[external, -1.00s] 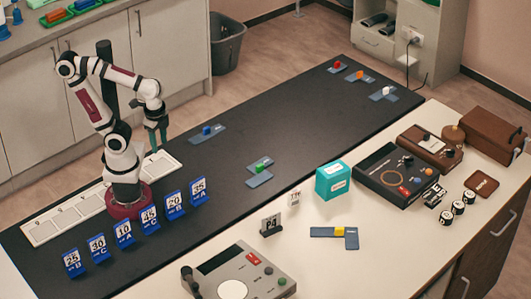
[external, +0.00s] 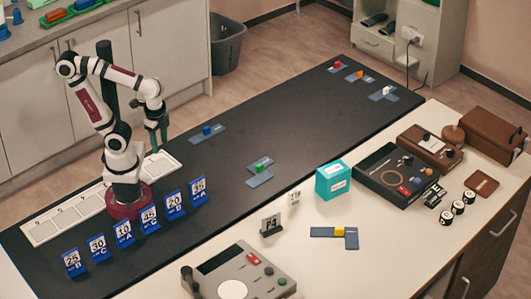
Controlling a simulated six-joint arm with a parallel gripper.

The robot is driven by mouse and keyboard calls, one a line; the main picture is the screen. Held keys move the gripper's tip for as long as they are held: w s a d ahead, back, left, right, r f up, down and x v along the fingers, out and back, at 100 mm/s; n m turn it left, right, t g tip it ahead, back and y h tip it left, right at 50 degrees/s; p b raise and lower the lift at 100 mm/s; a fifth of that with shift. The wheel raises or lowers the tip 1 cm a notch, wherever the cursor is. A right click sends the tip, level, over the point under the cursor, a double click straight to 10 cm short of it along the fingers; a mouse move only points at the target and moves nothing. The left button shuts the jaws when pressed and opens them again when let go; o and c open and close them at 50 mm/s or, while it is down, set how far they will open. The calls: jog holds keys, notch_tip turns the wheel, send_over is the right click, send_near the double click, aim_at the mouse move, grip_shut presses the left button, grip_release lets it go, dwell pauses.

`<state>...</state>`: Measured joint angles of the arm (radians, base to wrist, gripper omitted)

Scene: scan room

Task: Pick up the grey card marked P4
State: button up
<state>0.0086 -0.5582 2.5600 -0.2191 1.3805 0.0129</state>
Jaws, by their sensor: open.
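The grey card marked P4 (external: 271,224) stands upright on the pale table top, near the front edge of the black mat. A small white card (external: 295,198) stands just behind it to the right. My gripper (external: 157,146) is at the left, high near my base, pointing down above the black mat's back edge. It is open, far from the P4 card, and nothing shows between its fingers.
Several blue number cards (external: 124,232) stand in a row in front of my base. A grey console (external: 238,275) and a teal box (external: 331,180) flank the P4 card. Blue plates with coloured blocks (external: 207,131) lie on the black mat (external: 300,125), with bare room between.

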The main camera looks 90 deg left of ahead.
dwell(0.3)
jog(key=o, duration=0.8)
jog(key=shift+o, duration=0.2)
jog(key=w+d+f+n+g+h, duration=0.2)
jog(key=d+n+h, duration=0.1)
jog(key=d+n, duration=0.15)
jog(key=n+t+h, duration=1)
jog(key=n, duration=1.6)
send_near(272, 222)
jog(key=x, duration=1.3)
jog(key=shift+s, duration=0.1)
jog(key=shift+c, duration=0.3)
